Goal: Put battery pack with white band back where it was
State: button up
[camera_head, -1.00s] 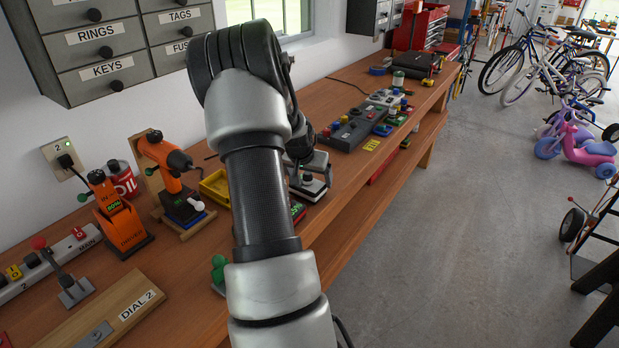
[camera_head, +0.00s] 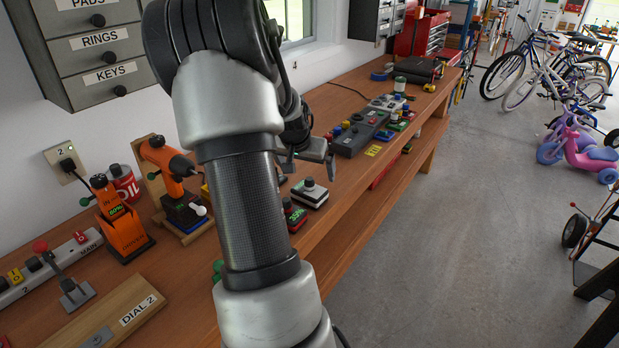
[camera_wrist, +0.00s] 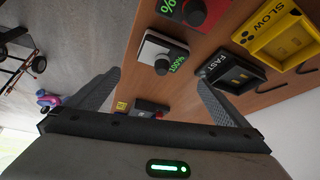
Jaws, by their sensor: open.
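The battery pack with white band (camera_head: 310,193) stands on the workbench near its front edge. It has a black knob on top. In the wrist view the pack (camera_wrist: 152,48) shows a white band and a green "100%" display. My gripper (camera_head: 309,160) is open and empty above this pack, apart from it. In the wrist view its fingers (camera_wrist: 160,88) are spread wide, with the pack beyond them. A red-banded battery pack (camera_wrist: 194,12) stands beside it. A black holder marked FAST (camera_wrist: 231,72) and a yellow holder marked SLOW (camera_wrist: 282,38) look empty.
An orange drill (camera_head: 165,165) and an orange driver (camera_head: 121,228) stand at the left of the bench. A grey control box (camera_head: 358,133) with knobs lies farther along. My arm hides part of the bench. The bench front edge is close to the packs.

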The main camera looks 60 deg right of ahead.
jog(key=shift+v, duration=1.45)
jog(key=w+a+r+n+t+y+p, duration=0.15)
jog(key=a+r+n, duration=0.35)
jog(key=a, duration=0.9)
jog(key=w+a+r+n+t+y, duration=0.2)
jog(key=a+r, duration=0.5)
jog(key=a, duration=0.7)
jog(key=s+a+r+n+y+p, duration=0.1)
jog(key=s+a+r+n, duration=0.1)
jog(key=s+a, duration=0.3)
jog(key=s+a+r+n+y, duration=0.1)
jog(key=s+a+n, duration=0.4)
jog(key=a, duration=0.8)
jog(key=shift+s+a+r+p, duration=0.4)
jog(key=shift+s+r, duration=0.3)
jog(key=shift+r, duration=0.1)
